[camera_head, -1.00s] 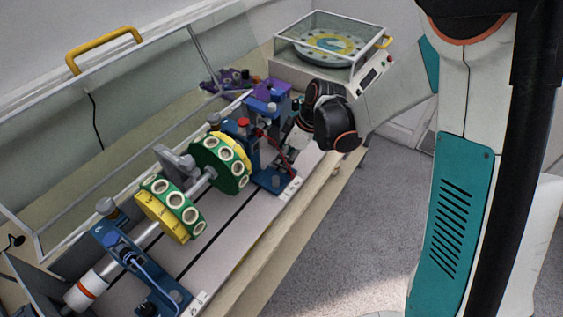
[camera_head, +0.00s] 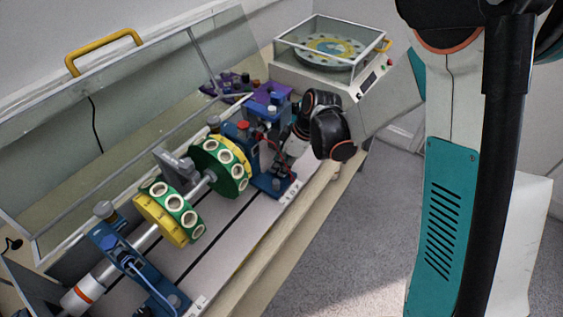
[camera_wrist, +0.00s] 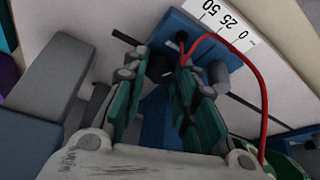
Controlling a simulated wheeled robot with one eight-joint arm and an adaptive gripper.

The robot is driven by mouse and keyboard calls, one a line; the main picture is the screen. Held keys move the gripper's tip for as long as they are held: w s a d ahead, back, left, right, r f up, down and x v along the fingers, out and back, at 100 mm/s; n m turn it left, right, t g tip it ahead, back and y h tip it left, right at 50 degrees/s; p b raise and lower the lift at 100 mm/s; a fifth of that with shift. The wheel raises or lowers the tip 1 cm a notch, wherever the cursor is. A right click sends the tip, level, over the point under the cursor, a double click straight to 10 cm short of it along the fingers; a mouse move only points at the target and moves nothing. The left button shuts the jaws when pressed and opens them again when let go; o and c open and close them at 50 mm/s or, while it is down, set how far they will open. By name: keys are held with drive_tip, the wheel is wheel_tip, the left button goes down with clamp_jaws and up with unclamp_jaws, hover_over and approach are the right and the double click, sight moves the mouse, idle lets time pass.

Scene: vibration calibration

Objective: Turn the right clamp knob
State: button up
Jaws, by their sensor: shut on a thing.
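The right blue clamp stand (camera_head: 262,180) stands at the far end of the shaft rig; part of it is behind my wrist in the head view. My gripper (camera_wrist: 161,62) reaches down at this stand, its two teal-padded fingers on either side of a small dark knob (camera_wrist: 160,69), which appears to be the right clamp knob. The fingers are shut on it and hide part of it. The blue base (camera_wrist: 198,45) lies beyond the fingertips in the wrist view. In the head view the fingertips and the held knob are hard to make out.
Green-and-yellow discs (camera_head: 218,168) sit on the shaft. The left blue stand (camera_head: 130,262) is nearer. A red cable (camera_wrist: 262,85) loops close to my right finger. A scale (camera_wrist: 222,20) lies by the base. A glass-covered machine (camera_head: 335,50) stands behind; open floor is at right.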

drive_tip(key=shift+m, duration=0.3)
drive_tip(key=m, duration=0.1)
drive_tip(key=m+t, duration=0.1)
drive_tip(key=m, duration=0.1)
drive_tip(key=m+t+h+b, duration=0.1)
drive_tip(key=m, duration=0.1)
drive_tip(key=shift+s+a, duration=0.15)
drive_tip(key=shift+s, duration=0.1)
drive_tip(key=m+h, duration=0.1)
drive_tip(key=m, duration=0.2)
drive_tip(key=m+t+h+b, duration=0.1)
drive_tip(key=m, duration=0.2)
drive_tip(key=shift+a+m, duration=0.2)
drive_tip(key=shift+m, duration=0.2)
drive_tip(key=shift+h, duration=0.3)
drive_tip(key=o, duration=1.1)
drive_tip(key=shift+c, duration=0.2)
